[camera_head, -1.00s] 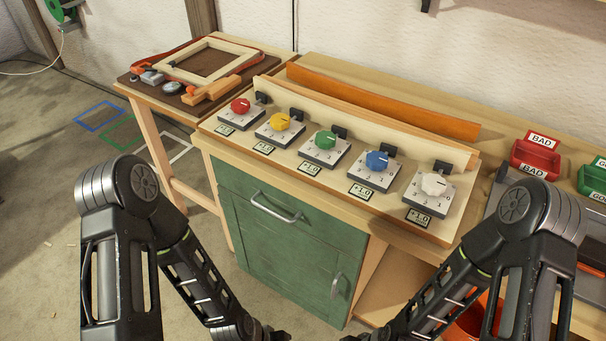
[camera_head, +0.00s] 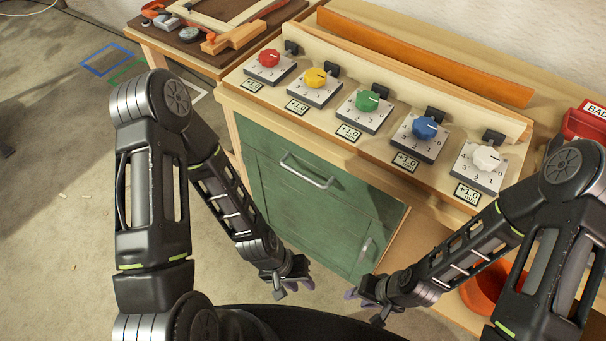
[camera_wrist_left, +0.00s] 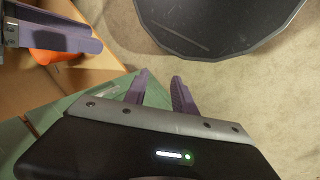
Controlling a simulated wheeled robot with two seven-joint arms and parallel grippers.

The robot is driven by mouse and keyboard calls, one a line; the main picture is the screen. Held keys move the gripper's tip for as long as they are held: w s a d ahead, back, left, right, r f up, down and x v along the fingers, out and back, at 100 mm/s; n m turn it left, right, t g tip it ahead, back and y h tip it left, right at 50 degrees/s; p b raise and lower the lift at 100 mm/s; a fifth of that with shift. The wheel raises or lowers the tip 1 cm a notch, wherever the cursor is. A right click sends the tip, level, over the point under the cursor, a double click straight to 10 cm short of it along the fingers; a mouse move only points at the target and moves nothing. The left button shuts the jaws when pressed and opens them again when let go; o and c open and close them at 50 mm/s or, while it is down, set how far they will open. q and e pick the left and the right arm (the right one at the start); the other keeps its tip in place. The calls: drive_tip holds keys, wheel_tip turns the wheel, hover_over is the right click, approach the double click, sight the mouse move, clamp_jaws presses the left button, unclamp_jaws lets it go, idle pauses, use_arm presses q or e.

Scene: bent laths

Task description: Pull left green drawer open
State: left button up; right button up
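The green drawer (camera_head: 345,190) is the upper front of the green cabinet under the workbench. It is shut, flush with the cabinet. Its silver bar handle (camera_head: 307,172) is unobstructed. My left gripper (camera_head: 293,289) is in front of the cabinet, lower in the picture than the handle and apart from it. Its two purple fingers (camera_wrist_left: 160,92) are spread with nothing between them. My right gripper (camera_head: 364,305) is to its right, also empty, with its fingers seeming apart. It also shows at the top left of the left wrist view (camera_wrist_left: 55,30).
Below the drawer is a green door with an upright handle (camera_head: 366,248). Above, the bench holds a row of coloured knobs, including a green one (camera_head: 367,101). An orange bowl (camera_head: 484,290) stands at lower right. The floor left of the cabinet is mostly clear.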

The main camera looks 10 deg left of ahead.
use_arm(q)
drive_tip(key=w+a+f+n+g+h+b, duration=0.1)
drive_tip(key=w+h+b, duration=0.1)
drive_tip(key=n+t+h+b, duration=0.3)
drive_tip(key=t+h+b, duration=0.2)
drive_tip(key=t+h, duration=0.3)
approach(299, 175)
drive_tip(key=w+d, duration=0.2)
drive_tip(key=shift+s+d+f+g+h, duration=0.1)
drive_tip(key=shift+d+f+g+h, duration=0.15)
drive_tip(key=shift+f+g+h, duration=0.15)
drive_tip(key=x, duration=0.8)
drive_tip(key=shift+p, duration=0.35)
drive_tip(key=shift+c, duration=0.4)
